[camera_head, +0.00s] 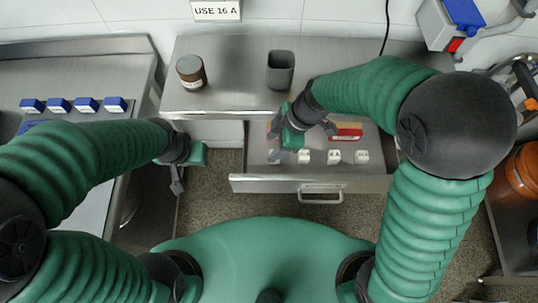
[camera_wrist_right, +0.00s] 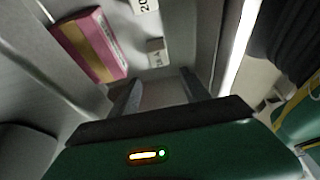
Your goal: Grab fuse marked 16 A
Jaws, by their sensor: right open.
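Three small white fuses stand in a row in the open metal drawer: a left one (camera_head: 304,157), a middle one (camera_head: 334,157) and a right one (camera_head: 362,157). Their markings are too small to read in the head view. My right gripper (camera_head: 284,150) is over the drawer's left part, beside the left fuse. In the right wrist view it is open and empty (camera_wrist_right: 160,90). A small white fuse (camera_wrist_right: 155,52) shows beyond its fingertips, and a white piece marked "20" (camera_wrist_right: 145,5) is cut by the top edge. My left gripper (camera_head: 183,165) hangs left of the drawer, away from the fuses.
A sign (camera_head: 216,10) reads "USE 16 A". A red box (camera_head: 346,132) lies behind the fuses; a pink and yellow box (camera_wrist_right: 88,45) shows in the wrist view. A brown jar (camera_head: 191,72) and grey cup (camera_head: 281,70) stand on the counter (camera_head: 235,75). The drawer front (camera_head: 255,184) forms a raised edge.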

